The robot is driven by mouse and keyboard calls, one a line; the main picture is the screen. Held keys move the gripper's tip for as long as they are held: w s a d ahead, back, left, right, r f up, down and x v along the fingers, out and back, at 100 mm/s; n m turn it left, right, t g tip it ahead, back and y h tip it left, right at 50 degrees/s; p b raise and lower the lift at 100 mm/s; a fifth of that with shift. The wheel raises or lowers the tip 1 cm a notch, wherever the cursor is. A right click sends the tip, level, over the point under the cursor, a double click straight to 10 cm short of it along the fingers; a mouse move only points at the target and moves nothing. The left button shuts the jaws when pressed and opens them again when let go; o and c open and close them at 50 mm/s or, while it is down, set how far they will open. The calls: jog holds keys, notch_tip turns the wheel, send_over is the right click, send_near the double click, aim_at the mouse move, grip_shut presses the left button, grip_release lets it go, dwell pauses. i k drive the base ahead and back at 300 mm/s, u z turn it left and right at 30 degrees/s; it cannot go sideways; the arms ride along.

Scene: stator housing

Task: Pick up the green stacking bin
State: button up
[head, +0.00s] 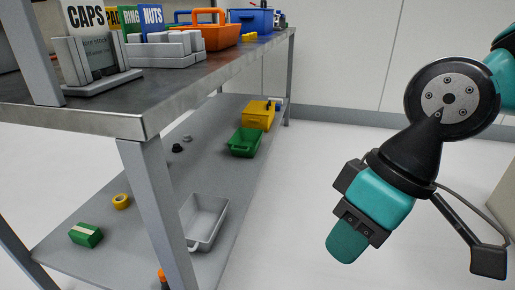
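The green stacking bin (245,142) sits on the lower shelf of the workbench, towards its far end. It stands just in front of a yellow bin, near the shelf's right edge, and looks empty. My gripper (347,246) hangs over the open floor to the right of the bench, pointing down and apart from the bin. Its fingers are not clearly visible, so I cannot tell whether it is open or shut.
The lower shelf (140,200) also holds a grey bin (205,220), a yellow bin (259,113), a yellow tape roll (121,201) and a green box (86,235). The metal tabletop (120,105) overhangs it. A bench leg (160,215) stands at the near corner. Floor on the right is clear.

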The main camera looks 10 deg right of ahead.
aim_at(246, 143)
jog(key=z, duration=1)
jog(key=i, duration=3.75)
jog(key=u, duration=3.8)
